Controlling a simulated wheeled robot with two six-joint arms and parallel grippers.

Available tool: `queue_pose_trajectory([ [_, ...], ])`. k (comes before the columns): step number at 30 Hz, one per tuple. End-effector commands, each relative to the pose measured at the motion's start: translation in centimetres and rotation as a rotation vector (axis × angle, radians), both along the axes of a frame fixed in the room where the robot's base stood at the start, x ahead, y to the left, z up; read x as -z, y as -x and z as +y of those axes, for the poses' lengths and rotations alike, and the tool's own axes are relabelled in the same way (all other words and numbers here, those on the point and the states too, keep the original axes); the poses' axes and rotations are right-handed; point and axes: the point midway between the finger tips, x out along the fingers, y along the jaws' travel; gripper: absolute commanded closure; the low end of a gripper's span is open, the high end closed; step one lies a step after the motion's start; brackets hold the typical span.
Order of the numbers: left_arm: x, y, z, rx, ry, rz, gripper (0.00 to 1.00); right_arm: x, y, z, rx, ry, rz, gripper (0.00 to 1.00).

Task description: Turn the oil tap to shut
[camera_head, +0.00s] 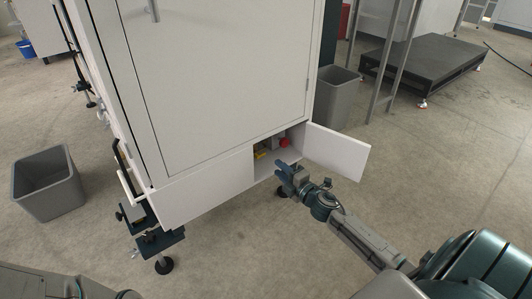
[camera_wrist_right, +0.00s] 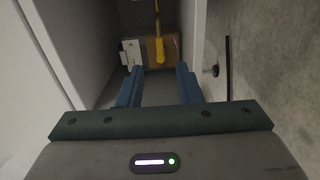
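A yellow handle (camera_wrist_right: 158,47), which looks like the oil tap, stands out from a brownish block (camera_wrist_right: 153,50) deep inside the low compartment. In the head view a small yellow part (camera_head: 260,154) shows in the opening, partly hidden by its edge. My right gripper (camera_head: 285,174) is just in front of the open compartment. In the right wrist view its two blue fingers (camera_wrist_right: 160,78) are apart with nothing between them, and the yellow handle lies beyond them, roughly in line with the gap. My left gripper is not in view.
The white cabinet (camera_head: 215,70) stands above the compartment. Its small door (camera_head: 336,151) hangs open to the right, beside my right gripper. A red knob (camera_head: 284,142) and a white box (camera_wrist_right: 131,53) are inside. Grey bins (camera_head: 47,184) (camera_head: 335,98) stand on either side.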

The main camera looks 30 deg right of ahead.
Motion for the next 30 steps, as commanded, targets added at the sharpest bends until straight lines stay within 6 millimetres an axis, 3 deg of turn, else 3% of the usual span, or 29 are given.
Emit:
queue_pose_trajectory([
  [1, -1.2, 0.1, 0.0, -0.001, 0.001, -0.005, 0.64, -0.7, -1.1, 0.0, 0.004, -0.003, -0.003, 0.68],
  [4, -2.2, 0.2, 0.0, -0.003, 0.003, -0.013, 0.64, -0.7, -2.9, 0.3, 0.002, -0.004, -0.002, 0.68],
  [12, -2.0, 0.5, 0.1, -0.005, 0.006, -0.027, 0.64, -0.1, -6.8, 0.5, 0.000, -0.001, -0.003, 0.68],
  [26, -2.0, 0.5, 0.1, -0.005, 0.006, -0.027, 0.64, 0.0, -7.9, 0.6, -0.001, -0.001, -0.001, 0.68],
  [30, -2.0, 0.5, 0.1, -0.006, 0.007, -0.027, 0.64, 0.0, -7.9, 0.6, -0.001, -0.001, -0.001, 0.94],
])
